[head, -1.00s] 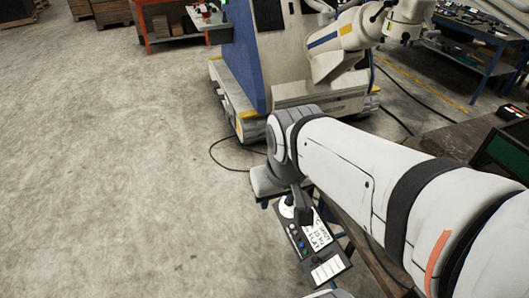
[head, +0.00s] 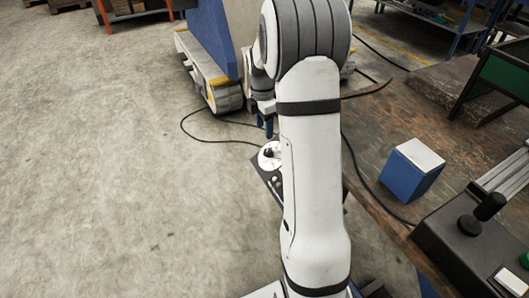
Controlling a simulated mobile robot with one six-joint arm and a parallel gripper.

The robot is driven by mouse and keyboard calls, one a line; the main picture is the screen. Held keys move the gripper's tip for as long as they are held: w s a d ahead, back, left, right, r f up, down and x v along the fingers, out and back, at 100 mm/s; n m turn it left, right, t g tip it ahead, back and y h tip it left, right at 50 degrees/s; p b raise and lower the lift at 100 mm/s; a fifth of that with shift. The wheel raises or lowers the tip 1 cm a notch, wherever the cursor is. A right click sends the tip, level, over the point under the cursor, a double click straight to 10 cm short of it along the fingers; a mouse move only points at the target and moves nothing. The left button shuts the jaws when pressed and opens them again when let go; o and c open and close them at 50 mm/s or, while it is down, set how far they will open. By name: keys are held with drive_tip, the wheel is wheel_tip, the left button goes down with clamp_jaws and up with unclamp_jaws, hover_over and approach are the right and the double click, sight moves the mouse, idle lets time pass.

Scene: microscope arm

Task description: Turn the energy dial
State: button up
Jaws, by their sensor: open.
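A white round dial face with a dark knob (head: 269,155) sits at the far end of a dark control panel (head: 264,178). I take it for the energy dial, but no label on it can be read. My gripper (head: 268,128) is just beyond the dial in the picture, with blue fingertips pointing down. It is open and looks empty. A gap shows between the fingertips and the dial, and no contact is visible. My arm hides most of the panel, including its buttons and labels.
A worn table (head: 385,130) lies to the right, with a blue box with a white top (head: 412,168) and a joystick console (head: 470,240). A large white and blue machine (head: 215,45) stands behind. A black cable (head: 190,130) loops on the floor. The left floor is clear.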

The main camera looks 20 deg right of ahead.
drive_tip(key=n, duration=0.1)
hover_over(268, 150)
drive_tip(key=f, duration=0.4)
drive_tip(key=shift+w+f+b, duration=0.2)
drive_tip(key=shift+w+b, duration=0.15)
drive_tip(key=f, duration=0.4)
drive_tip(key=f+b, duration=0.1)
drive_tip(key=f, duration=0.2)
drive_tip(key=shift+s, duration=0.3)
drive_tip(key=c, duration=1)
